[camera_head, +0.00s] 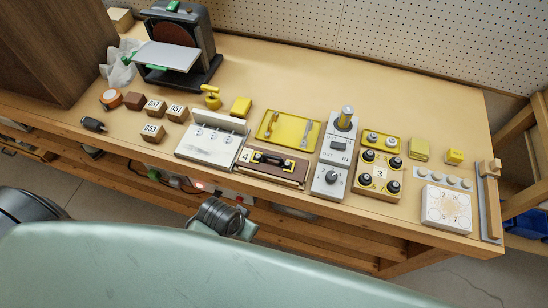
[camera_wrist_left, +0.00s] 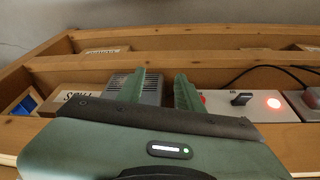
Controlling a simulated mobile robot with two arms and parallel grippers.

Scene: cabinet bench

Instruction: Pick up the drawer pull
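My right gripper is not in view.
The white hook panel (camera_head: 207,148) stands left of the pull, the grey switch box (camera_head: 325,181) right of it, and a yellow tray (camera_head: 289,128) behind. A sander (camera_head: 182,40) stands at the back left. Bare bench top (camera_head: 330,80) lies behind the tray.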

